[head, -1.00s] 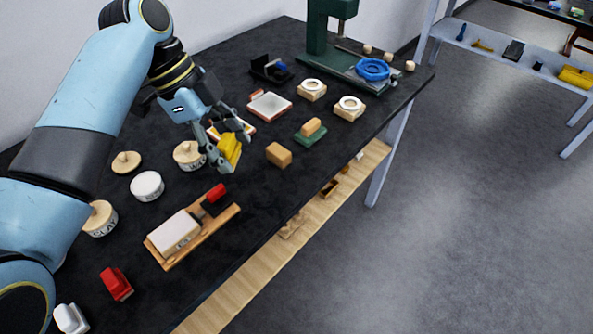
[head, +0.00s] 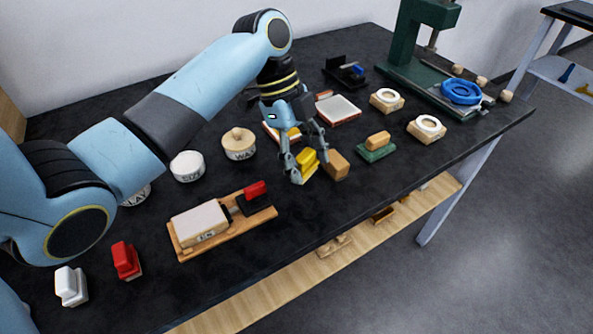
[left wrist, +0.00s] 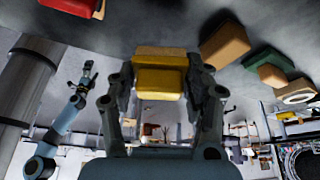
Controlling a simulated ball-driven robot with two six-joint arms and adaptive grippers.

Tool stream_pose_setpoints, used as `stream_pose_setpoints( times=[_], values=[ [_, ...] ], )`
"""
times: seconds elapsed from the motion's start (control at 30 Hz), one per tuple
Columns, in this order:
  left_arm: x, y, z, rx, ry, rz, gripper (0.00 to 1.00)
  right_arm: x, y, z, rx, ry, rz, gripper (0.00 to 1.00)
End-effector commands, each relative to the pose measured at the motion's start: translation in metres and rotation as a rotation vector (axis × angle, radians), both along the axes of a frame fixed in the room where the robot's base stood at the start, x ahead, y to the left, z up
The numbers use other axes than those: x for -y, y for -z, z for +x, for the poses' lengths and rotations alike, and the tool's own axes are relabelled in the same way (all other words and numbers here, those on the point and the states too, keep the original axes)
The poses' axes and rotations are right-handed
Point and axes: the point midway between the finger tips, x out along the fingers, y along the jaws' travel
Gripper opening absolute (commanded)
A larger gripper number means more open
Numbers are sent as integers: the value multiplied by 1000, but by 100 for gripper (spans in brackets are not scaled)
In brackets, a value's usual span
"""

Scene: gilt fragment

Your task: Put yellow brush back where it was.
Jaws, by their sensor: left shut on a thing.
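The yellow brush (head: 306,163) has a yellow top and a tan lower part. My left gripper (head: 309,168) is shut on it, with one finger on each side. The left wrist view also shows the yellow brush (left wrist: 160,82) between the fingers. The brush is at or just above the dark bench; I cannot tell if it touches. A tan block (head: 337,166) is close to its right. A red brush (head: 125,262) and a white brush (head: 70,287) stand at the front left. My right gripper (left wrist: 87,76) looks small at the left of the wrist view.
A wooden board (head: 180,252) with a pale block and a red-handled tool lies left of the gripper. Pots marked WAX (head: 238,149) and SIZE (head: 187,170) stand behind it. A green pad (head: 376,153) with a tan block is to the right. Bare bench lies in front.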

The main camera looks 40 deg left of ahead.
Motion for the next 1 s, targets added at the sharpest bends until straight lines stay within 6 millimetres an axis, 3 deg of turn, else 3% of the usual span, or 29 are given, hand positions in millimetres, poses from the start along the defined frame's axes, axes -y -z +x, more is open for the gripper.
stream_pose_setpoints(
  times=[0.17,0.5,0.87,0.9,1.0],
  values=[
    [-20,12,2,0,0,0,20,0,-2,0,1,0,0,88],
    [-21,52,1,-1,1,-1,20,0,-5,2,2,0,0,88],
    [-21,57,2,1,2,0,20,1,-3,2,3,0,-1,88],
    [-21,57,2,1,2,0,51,1,-3,2,3,-1,-2,88],
    [-21,57,2,1,2,0,64,2,-4,2,3,-1,-2,88]
  ],
)
